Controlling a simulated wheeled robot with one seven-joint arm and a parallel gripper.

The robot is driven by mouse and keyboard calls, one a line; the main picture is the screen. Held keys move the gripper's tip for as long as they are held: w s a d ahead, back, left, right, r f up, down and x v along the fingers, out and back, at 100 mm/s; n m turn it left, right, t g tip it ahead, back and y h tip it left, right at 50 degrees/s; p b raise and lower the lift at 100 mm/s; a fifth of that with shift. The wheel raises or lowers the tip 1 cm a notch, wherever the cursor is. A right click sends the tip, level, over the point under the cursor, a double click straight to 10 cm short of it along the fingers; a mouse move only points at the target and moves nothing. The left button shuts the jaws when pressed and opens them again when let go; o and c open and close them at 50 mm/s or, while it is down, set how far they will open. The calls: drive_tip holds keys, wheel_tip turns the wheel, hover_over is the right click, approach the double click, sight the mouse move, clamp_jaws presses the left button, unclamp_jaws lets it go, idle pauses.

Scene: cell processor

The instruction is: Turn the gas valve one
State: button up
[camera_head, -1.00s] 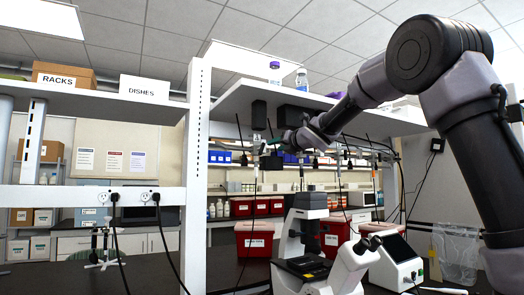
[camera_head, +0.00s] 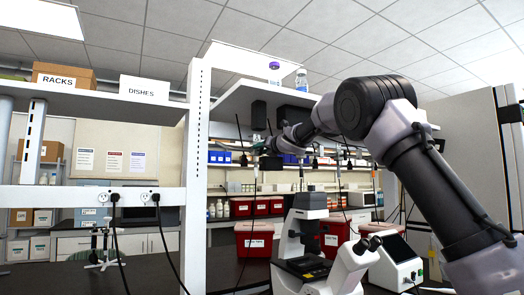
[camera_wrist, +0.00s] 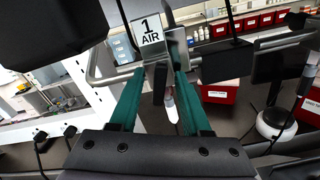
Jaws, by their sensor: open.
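A valve block with a white label reading "1 AIR" (camera_wrist: 149,30) is at the top centre of the wrist view. A dark lever (camera_wrist: 159,85) and a pale-tipped nozzle (camera_wrist: 170,108) hang below it. My gripper (camera_wrist: 161,74) has two green fingers, spread apart, one on each side of the lever. The fingers do not look closed on it; whether either touches it I cannot tell. In the head view my gripper (camera_head: 266,147) is small and far, under the upper shelf, and the valve there is too small to make out.
A metal rail (camera_wrist: 110,78) runs sideways behind the valve. A white shelf post (camera_head: 195,170) stands left of my gripper. A microscope (camera_head: 305,240) and red bins (camera_head: 254,238) stand on the dark bench below. Black cables hang nearby. Bottles (camera_head: 301,80) stand on the upper shelf (camera_head: 240,95).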

drive_tip(key=shift+c, duration=0.3)
clamp_jaws()
drive_tip(key=shift+m, duration=0.3)
drive_tip(key=m, duration=0.6)
drive_tip(key=shift+m, duration=0.3)
drive_tip(key=m, duration=0.2)
drive_tip(key=shift+d+m, duration=0.1)
drive_tip(key=shift+m, duration=0.2)
drive_tip(key=shift+f+m, duration=0.1)
drive_tip(key=shift+m, duration=1.9)
